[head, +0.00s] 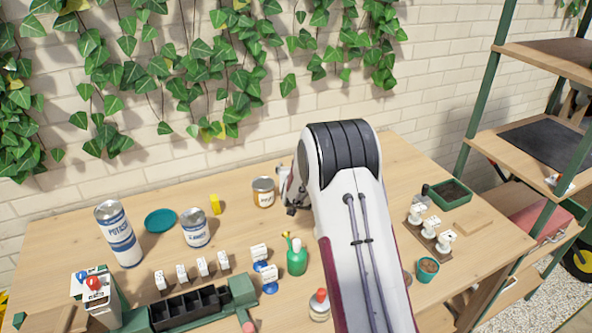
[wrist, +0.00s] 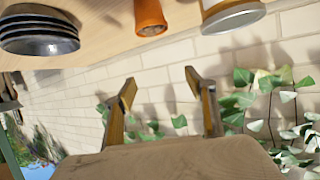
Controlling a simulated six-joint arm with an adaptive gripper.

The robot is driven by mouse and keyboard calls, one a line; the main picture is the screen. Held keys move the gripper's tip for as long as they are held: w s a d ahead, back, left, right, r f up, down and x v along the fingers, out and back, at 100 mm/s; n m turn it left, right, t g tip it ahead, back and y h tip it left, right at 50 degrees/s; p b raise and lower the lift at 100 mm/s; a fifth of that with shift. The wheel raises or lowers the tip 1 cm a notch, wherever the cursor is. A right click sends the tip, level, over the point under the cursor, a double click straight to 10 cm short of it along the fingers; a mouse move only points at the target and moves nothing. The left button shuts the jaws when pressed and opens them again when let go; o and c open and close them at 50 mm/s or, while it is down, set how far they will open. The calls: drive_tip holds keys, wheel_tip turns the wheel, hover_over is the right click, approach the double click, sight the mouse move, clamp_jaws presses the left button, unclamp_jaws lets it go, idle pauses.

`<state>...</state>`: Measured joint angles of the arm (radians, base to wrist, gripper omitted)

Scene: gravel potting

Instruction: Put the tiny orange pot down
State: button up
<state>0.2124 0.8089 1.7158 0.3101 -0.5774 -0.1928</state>
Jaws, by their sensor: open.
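The tiny orange pot (wrist: 150,18) shows at the top of the wrist view, where the picture is upside down. It appears to stand on the table, apart from my fingers. My gripper (wrist: 160,84) is open and empty, with its two fingers spread against the brick wall. In the head view, my arm hides the pot and most of the gripper; only a white and dark part shows left of the arm.
An amber jar (head: 263,192) stands left of my arm, and a jar (wrist: 232,15) is close beside the pot. A black ribbed object (wrist: 40,30) is on the pot's other side.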

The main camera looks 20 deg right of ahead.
idle(0.6)
drive_tip(key=s+a+r+n+g+y, duration=0.3)
drive_tip(key=s+a+r+y, duration=0.2)
drive_tip(key=s+a+r, duration=1.2)
drive_tip(key=s+a+g, duration=0.2)
drive_tip(key=s, duration=1.6)
drive_tip(key=s+a+n+g, duration=0.1)
drive_tip(key=s+g, duration=0.1)
drive_tip(key=s, duration=1.6)
drive_tip(key=shift+a+f+n, duration=0.15)
drive_tip(key=shift+a+n, duration=0.15)
drive_tip(key=shift+a, duration=0.05)
